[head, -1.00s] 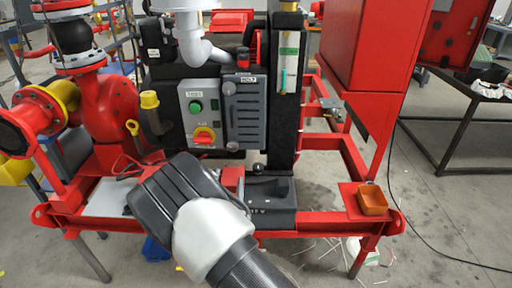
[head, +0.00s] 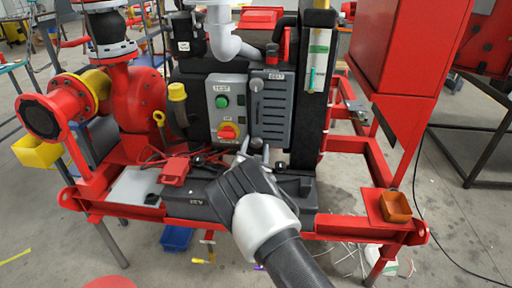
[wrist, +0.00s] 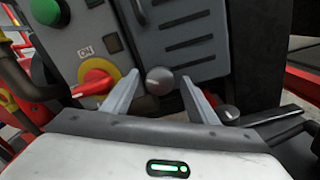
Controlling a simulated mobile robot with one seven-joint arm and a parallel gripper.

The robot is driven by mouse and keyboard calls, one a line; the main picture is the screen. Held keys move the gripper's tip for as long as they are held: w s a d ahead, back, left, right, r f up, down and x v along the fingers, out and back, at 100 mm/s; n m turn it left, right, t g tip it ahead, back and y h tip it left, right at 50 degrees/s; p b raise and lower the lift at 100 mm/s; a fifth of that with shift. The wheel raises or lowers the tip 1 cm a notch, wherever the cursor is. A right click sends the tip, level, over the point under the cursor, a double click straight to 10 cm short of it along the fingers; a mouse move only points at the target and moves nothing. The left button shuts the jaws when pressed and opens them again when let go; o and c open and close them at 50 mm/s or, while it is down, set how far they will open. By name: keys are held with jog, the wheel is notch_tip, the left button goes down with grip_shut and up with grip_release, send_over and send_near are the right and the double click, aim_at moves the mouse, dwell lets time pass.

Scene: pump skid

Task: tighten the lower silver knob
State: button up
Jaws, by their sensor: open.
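The lower silver knob (wrist: 160,80) is a round grey knob at the lower left edge of the grey slotted panel (wrist: 185,30). In the wrist view it shows between the two fingertips of my gripper (wrist: 159,84), which is open. Gaps show on both sides of the knob, so neither finger appears to touch it. In the head view my gripper (head: 254,150) is just in front of the panel's bottom, with the knob (head: 256,142) partly hidden by the fingers. An upper knob (head: 256,84) sits higher on the same panel edge.
A grey switch box (head: 227,108) with a green button and a red rotary switch (wrist: 95,82) is close left of my fingers. A dark ball knob (wrist: 228,113) stands right of my right finger.

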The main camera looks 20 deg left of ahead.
jog(key=shift+w, duration=0.25)
jog(key=c, duration=1.1)
jog(key=shift+o, duration=0.2)
jog(key=n+b, duration=0.1)
jog(key=n, duration=0.4)
jog(key=shift+a+n, duration=0.15)
jog(key=shift+n, duration=0.25)
jog(key=n, duration=0.4)
jog(key=shift+n, duration=0.4)
